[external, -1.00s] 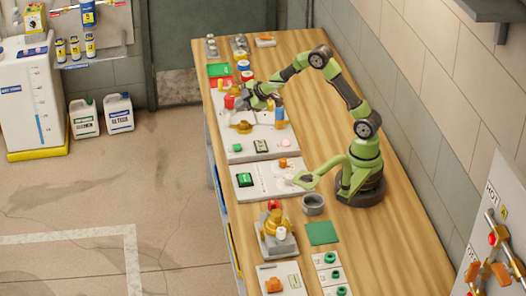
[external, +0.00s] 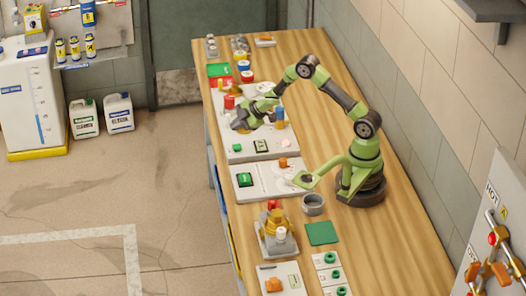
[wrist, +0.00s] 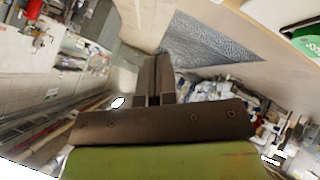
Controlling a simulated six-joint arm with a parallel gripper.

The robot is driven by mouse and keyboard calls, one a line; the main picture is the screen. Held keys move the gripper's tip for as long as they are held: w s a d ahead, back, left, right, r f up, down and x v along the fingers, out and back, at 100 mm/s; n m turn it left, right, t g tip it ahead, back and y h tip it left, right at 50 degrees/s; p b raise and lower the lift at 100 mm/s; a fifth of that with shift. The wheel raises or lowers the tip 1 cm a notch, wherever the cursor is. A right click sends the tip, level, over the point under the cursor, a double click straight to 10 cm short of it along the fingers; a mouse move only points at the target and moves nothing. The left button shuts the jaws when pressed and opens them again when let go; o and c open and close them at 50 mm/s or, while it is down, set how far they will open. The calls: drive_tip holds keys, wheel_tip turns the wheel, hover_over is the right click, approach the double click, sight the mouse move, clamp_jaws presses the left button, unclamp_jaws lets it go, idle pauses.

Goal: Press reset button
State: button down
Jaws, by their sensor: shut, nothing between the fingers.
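My gripper (external: 240,124) hangs over the upper white panel (external: 232,157) on the bench in the external view. Its fingers (wrist: 155,75) are together and empty in the wrist view. I cannot tell which of these is the reset button. The gripper hides part of the upper panel. A green piece with white lettering (wrist: 306,40) shows at the wrist view's upper right.
A red cylinder (external: 229,102) and a blue cylinder (external: 279,114) stand near my gripper. The bench's right side is mostly clear beyond my base.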

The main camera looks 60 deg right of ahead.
sight(237, 147)
drive_tip(key=shift+f, duration=2.7)
drive_tip(key=shift+f, duration=0.4)
drive_tip(key=shift+f, duration=0.5)
idle(0.4)
drive_tip(key=shift+r, duration=0.95)
drive_tip(key=shift+r, duration=2.5)
